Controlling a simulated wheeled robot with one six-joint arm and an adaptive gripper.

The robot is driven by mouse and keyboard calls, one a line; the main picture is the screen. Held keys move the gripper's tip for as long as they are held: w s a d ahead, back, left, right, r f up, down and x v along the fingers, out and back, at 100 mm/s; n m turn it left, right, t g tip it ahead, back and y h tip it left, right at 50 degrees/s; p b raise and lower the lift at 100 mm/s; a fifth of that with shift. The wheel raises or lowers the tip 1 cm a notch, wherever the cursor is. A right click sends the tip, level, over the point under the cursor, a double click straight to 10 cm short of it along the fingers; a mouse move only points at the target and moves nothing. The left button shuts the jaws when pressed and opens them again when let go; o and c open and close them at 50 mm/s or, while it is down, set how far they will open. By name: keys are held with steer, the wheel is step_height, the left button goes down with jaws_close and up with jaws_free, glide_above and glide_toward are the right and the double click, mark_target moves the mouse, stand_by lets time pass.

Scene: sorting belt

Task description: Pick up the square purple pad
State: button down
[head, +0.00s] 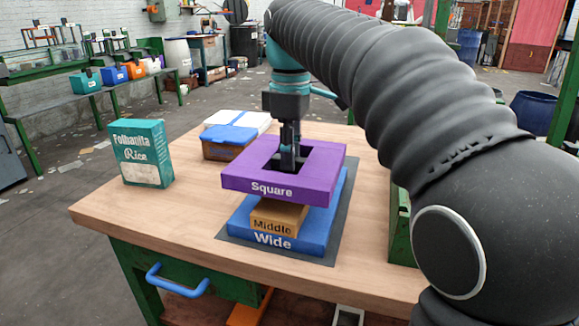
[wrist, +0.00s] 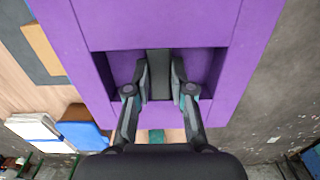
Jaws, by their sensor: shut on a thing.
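The square purple pad (head: 327,165) is labelled "Square" and has a square recess in its top. My gripper (head: 288,160) reaches down into this recess and is shut on the pad. In the wrist view, the fingers (wrist: 160,82) close on a dark grey bar in the recess of the purple pad (wrist: 155,22). The pad hangs about level above a tan block (head: 277,218) labelled "Middle", with a gap showing between them. The tan block rests on a wide blue block (head: 312,238) labelled "Wide". The pad hides part of both blocks.
The blocks stand on a dark mat (head: 338,220) on the wooden table (head: 140,212). A teal rice box (head: 143,153) stands at the left. A box with a blue and white top (head: 229,135) lies behind the pad. The front left tabletop is clear.

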steer(key=s+d+r, duration=0.4)
steer(key=d+r, duration=0.2)
steer(key=d, duration=0.4)
steer(key=shift+s+d+r, duration=0.3)
steer(key=shift+s+r, duration=0.05)
steer(key=shift+r+p, duration=0.1)
steer(key=shift+p, duration=0.55)
